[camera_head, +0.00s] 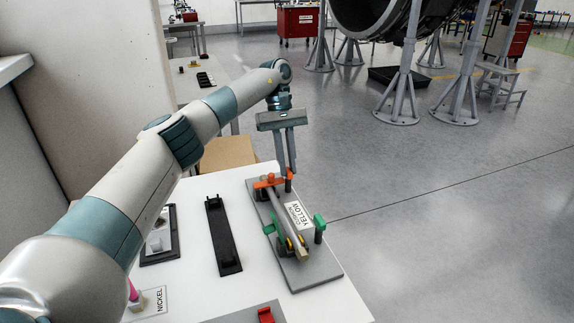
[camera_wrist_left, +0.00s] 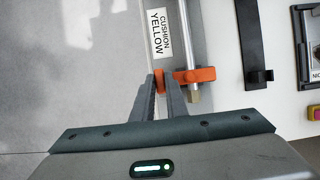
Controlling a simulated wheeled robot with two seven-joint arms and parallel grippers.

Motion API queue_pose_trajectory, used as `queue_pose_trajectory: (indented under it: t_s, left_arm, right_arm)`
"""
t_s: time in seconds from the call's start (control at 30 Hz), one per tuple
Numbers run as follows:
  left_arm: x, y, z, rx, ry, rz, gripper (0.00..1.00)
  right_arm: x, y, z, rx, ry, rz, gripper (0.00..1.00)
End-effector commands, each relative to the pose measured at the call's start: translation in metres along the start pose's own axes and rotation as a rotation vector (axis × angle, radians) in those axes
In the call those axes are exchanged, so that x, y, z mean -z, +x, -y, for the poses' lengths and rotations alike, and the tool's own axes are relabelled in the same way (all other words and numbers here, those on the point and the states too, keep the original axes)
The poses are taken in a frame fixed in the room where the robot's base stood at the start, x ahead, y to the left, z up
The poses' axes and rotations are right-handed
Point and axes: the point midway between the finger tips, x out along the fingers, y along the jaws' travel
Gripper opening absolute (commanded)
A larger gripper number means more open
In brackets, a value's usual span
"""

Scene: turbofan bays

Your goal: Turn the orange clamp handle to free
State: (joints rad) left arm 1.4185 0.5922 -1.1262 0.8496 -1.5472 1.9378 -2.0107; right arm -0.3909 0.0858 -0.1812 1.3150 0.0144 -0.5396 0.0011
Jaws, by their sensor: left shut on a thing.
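The orange clamp (camera_head: 266,183) sits at the far end of a grey fixture plate (camera_head: 318,273), across a metal rod (camera_head: 283,212). Its upright handle (camera_head: 289,185) stands at the right side. My left gripper (camera_head: 290,175) reaches down from above, its fingers shut on the handle. In the left wrist view the fingers (camera_wrist_left: 166,76) close around the orange handle (camera_wrist_left: 160,80), with the clamp body (camera_wrist_left: 195,76) over the rod (camera_wrist_left: 190,40) beside them. The fingers partly hide the handle. My right gripper is not in view.
A green clamp (camera_head: 319,224) stands near the fixture's near end, beside a "CUSHION YELLOW" label (camera_head: 299,215). A black rail (camera_head: 223,235) and a dark tray (camera_head: 160,255) lie left on the white table (camera_head: 195,190). A red piece (camera_head: 265,315) shows at the bottom. Open floor lies right.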

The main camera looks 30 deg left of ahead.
Motion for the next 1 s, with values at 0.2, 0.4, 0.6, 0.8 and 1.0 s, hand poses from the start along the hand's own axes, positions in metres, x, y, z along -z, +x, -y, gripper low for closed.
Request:
queue_pose_trajectory:
  t_s: [0.2, 0.4, 0.6, 0.8, 1.0]
  left_arm:
    - [0.0, -0.002, 0.0, 0.0, 0.009, -0.003, 0.0]
    - [0.0, -0.002, 0.0, 0.0, 0.008, -0.003, 0.2]
    - [0.0, -0.001, 0.0, 0.001, 0.007, -0.002, 0.31]
    - [0.0, -0.001, 0.0, 0.001, 0.006, -0.001, 0.31]
    - [0.0, -0.011, -0.001, 0.001, 0.005, -0.001, 0.31]
  right_arm:
    - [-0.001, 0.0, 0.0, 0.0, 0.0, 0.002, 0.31]
    - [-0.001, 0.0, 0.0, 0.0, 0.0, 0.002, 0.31]
    - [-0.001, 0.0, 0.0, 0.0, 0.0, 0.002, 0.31]
    - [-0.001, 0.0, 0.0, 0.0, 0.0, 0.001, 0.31]
    - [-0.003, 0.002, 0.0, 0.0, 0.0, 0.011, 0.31]
